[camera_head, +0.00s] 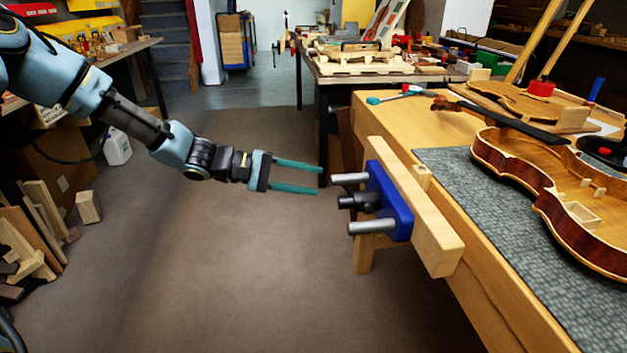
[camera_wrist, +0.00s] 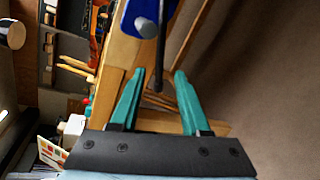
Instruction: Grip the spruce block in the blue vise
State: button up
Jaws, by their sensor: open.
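The blue vise (camera_head: 398,205) is on the bench's left edge, with a long pale wooden jaw (camera_head: 437,245), two steel rods and a dark screw hub (camera_head: 359,201). A small pale block, apparently the spruce block (camera_head: 422,176), sits in the gap between jaw and bench. Its contact with both faces is unclear. My gripper (camera_head: 319,180) is open and empty, just left of the vise, fingers pointing at the hub. In the wrist view the vise (camera_wrist: 190,6) is at the top. A dark handle bar (camera_wrist: 162,45) reaches down between the fingertips (camera_wrist: 160,73); its depth is unclear.
The workbench (camera_head: 385,112) bears a grey mat (camera_head: 455,170), an open violin body (camera_head: 545,200) and a violin plate (camera_head: 515,100). Wood offcuts (camera_head: 35,235) stand at the far left. The floor (camera_head: 230,270) left of the bench is clear.

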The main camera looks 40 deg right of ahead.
jog(key=shift+c, duration=0.7)
jog(key=shift+s+a+f+n, duration=0.1)
jog(key=shift+a+f+n, duration=0.15)
jog(key=shift+n, duration=0.35)
jog(key=shift+c, duration=0.8)
jog(key=a+f+n, duration=0.1)
jog(key=n, duration=0.1)
jog(key=a+f+n, duration=0.1)
jog(key=n, duration=0.2)
jog(key=f+n+h, duration=0.1)
jog(key=n, duration=0.2)
jog(key=shift+a+f+g, duration=0.4)
grip_shut()
notch_tip(320, 180, down, 3)
jog(key=w+a+n+h, duration=0.1)
jog(key=a+n+h, duration=0.15)
jog(key=n, duration=0.75)
jog(key=s+d+r, duration=0.3)
jog(key=s+d, duration=0.2)
jog(key=d, duration=0.4)
jog(key=shift+d+r, duration=0.15)
